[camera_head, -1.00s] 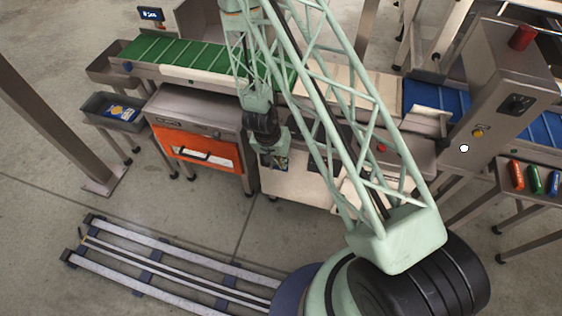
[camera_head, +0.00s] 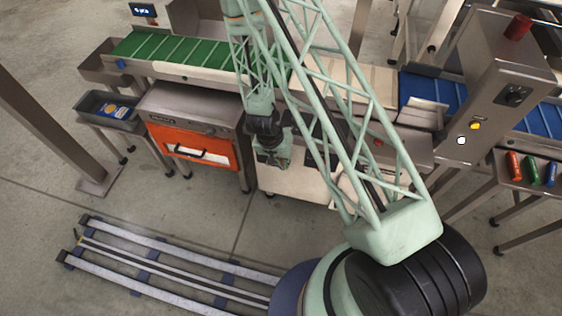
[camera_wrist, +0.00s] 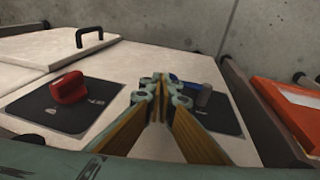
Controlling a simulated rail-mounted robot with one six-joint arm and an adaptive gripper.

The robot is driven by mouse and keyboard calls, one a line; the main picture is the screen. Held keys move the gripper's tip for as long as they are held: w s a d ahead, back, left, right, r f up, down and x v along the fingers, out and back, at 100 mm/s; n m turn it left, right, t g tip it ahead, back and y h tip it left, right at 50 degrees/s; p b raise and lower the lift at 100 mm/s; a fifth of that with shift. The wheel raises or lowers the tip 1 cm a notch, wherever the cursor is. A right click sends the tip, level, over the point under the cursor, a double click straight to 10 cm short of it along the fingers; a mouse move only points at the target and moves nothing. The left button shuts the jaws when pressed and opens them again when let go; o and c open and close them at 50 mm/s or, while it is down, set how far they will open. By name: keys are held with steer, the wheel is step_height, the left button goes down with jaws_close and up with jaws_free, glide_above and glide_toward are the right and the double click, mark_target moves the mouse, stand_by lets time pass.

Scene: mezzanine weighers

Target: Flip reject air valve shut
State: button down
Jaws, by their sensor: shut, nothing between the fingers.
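My gripper (camera_wrist: 160,84) is shut and empty in the wrist view, over a pale cabinet top (camera_wrist: 120,70). To its right, a blue and grey valve handle (camera_wrist: 198,95) sits on a dark plate (camera_wrist: 222,122), partly hidden behind the fingers. I cannot tell whether the fingertips touch it. To the left, a red knob (camera_wrist: 68,88) stands on another dark plate (camera_wrist: 42,112). The plate markings are too small to read. In the head view my gripper (camera_head: 272,158) is over the pale cabinet (camera_head: 300,185), and the valve is hidden.
A cabinet with an orange front (camera_head: 190,147) stands left of the pale cabinet; its orange part also shows in the wrist view (camera_wrist: 295,105). A black handle (camera_wrist: 90,36) rises from a pale lid. A green conveyor (camera_head: 180,52) runs behind.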

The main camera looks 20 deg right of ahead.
steer(key=shift+r, duration=0.2)
stand_by(0.5)
steer(key=shift+r+p, duration=0.4)
steer(key=shift+p, duration=0.15)
steer(key=shift+r, duration=0.15)
steer(key=shift+r, duration=0.15)
steer(key=s+r+p, duration=0.3)
steer(key=r+p, duration=0.1)
steer(key=r, duration=0.9)
steer(key=shift+s+d, duration=0.25)
steer(key=shift+d, duration=0.05)
steer(key=shift+r, duration=0.1)
stand_by(0.3)
stand_by(0.4)
